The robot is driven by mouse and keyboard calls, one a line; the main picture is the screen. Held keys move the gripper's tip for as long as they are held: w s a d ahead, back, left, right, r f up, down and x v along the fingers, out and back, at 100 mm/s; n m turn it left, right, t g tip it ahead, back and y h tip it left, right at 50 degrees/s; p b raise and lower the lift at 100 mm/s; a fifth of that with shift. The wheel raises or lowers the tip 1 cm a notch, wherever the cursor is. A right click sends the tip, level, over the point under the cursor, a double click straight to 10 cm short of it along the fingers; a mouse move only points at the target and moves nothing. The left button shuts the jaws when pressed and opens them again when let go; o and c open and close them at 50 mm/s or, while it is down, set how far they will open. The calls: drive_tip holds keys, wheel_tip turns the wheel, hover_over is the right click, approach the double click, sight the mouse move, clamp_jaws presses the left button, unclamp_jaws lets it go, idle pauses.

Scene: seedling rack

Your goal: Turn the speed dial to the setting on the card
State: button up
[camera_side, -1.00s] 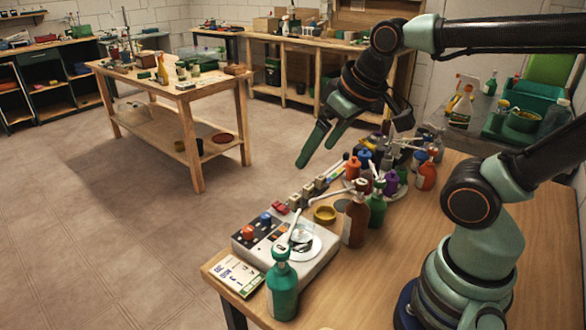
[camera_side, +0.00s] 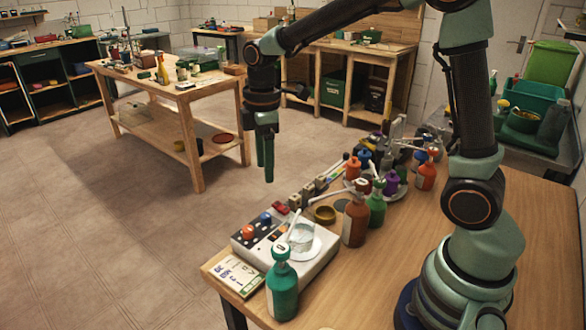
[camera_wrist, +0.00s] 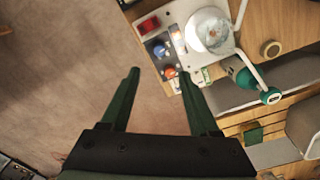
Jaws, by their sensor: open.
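A pale control box (camera_side: 322,262) with a dark panel sits at the bench's front left corner. It carries an orange-red knob (camera_side: 249,231) and a blue knob (camera_side: 265,218); I cannot tell which is the speed dial, and their settings are too small to read. The card (camera_side: 236,276), green and white, lies by the box's front; its writing is unreadable. My gripper (camera_side: 267,178) is open and empty, pointing down, above and behind the knobs, apart from them.
A glass vessel (camera_side: 302,238) stands on the box's round white plate. A brown bottle (camera_side: 355,222), a yellow dish (camera_side: 325,214) and several other bottles crowd the right. Open floor lies left.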

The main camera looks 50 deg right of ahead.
sight(266, 215)
drive_tip(key=shift+n, duration=0.4)
drive_tip(key=f, duration=1.3)
drive_tip(key=shift+w+a+f, duration=0.1)
drive_tip(key=shift+w+a, duration=0.05)
drive_tip(key=shift+w, duration=0.1)
clamp_jaws()
